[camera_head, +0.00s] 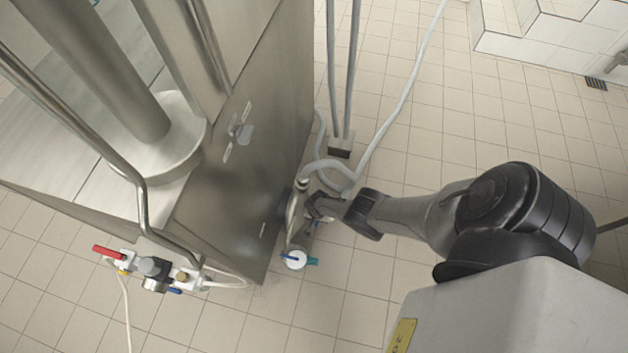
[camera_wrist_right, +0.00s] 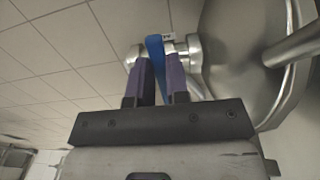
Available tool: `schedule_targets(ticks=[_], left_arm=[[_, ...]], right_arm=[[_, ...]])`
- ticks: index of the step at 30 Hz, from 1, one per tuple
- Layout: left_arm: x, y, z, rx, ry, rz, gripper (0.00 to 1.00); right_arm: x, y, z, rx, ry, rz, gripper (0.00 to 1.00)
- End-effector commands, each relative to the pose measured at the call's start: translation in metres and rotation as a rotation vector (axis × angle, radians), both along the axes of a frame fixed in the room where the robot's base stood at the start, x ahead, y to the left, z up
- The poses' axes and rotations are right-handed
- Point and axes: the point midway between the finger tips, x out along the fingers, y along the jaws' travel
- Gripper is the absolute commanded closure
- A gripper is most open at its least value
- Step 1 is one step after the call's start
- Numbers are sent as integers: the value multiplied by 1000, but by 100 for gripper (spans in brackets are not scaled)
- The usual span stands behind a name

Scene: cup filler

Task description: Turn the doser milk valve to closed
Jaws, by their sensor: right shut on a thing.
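The doser milk valve shows in the right wrist view as a blue lever handle (camera_wrist_right: 155,46) on a shiny steel fitting. My right gripper (camera_wrist_right: 161,68) is shut on this handle, with its two dark purple-grey fingers on either side. In the head view my right gripper (camera_head: 314,207) is at the steel pipe fitting (camera_head: 294,212) on the side of the steel machine (camera_head: 235,170). My wrist and fingers hide most of the valve there, so its exact angle cannot be told. My left gripper is in neither view.
A red-handled valve group (camera_head: 150,268) hangs at the machine's lower left. Grey hoses (camera_head: 375,135) run behind my gripper.

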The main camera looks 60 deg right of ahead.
Motion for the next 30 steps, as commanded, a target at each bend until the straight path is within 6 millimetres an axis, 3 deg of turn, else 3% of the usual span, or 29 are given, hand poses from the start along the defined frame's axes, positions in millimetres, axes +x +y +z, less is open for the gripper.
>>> schedule_targets(ticks=[10,11,18,30], left_arm=[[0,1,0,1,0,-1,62],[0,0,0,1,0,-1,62],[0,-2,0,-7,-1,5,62],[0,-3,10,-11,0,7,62]], right_arm=[[-1,-1,-1,0,-1,-10,100],[-1,-1,-1,0,-1,-10,82],[0,-1,0,0,-1,-7,59],[0,0,10,0,-1,-5,58]])
